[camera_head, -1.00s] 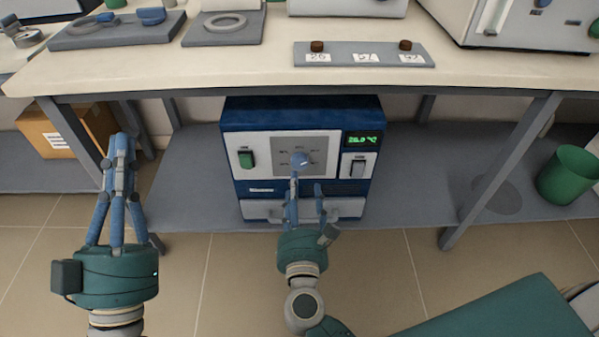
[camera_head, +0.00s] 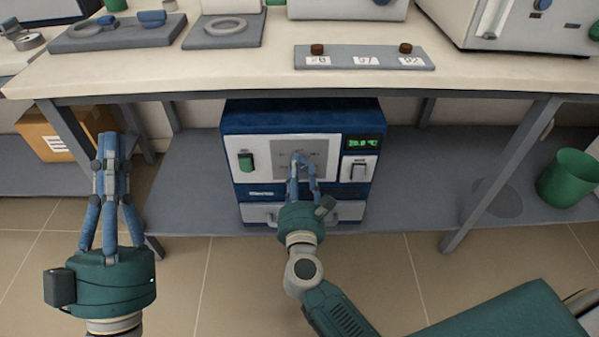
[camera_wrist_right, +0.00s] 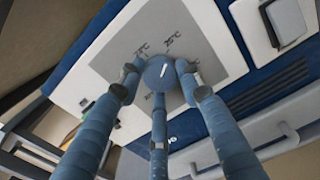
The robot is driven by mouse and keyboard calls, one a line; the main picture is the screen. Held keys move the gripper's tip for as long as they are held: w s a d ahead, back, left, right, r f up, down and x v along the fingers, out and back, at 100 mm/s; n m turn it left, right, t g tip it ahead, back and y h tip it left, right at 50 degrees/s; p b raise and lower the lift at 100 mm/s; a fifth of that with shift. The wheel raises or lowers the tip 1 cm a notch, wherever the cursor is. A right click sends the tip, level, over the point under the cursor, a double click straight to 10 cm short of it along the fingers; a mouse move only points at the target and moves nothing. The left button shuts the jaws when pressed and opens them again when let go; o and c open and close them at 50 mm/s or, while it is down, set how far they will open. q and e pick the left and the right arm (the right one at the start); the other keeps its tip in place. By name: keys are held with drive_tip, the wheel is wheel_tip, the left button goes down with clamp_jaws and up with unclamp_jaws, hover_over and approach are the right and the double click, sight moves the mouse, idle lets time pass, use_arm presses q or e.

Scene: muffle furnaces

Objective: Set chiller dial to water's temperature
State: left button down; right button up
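The chiller (camera_head: 250,116) is a blue and white box under the bench. Its dial (camera_wrist_right: 158,74) is a round blue knob with a white pointer mark, on a grey scale panel (camera_wrist_right: 194,40) with small markings. My right gripper (camera_head: 303,165) is at the dial. In the right wrist view its fingertips (camera_wrist_right: 157,75) close in on the dial from both sides and below, seemingly touching it. The chiller's display (camera_head: 362,143) shows green digits, about 20.0 °C but blurred. My left gripper (camera_head: 111,145) is away to the left, empty, its fingertips close together.
The chiller also has a green switch (camera_head: 246,161) and a pale switch (camera_head: 358,170). On the bench (camera_head: 200,72), a grey strip (camera_head: 340,58) bears white number labels, hard to read. A green bin (camera_head: 567,178) stands at right, a cardboard box (camera_head: 45,135) at left.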

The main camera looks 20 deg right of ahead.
drive_tip(key=shift+f, duration=0.3)
drive_tip(key=shift+c, duration=0.3)
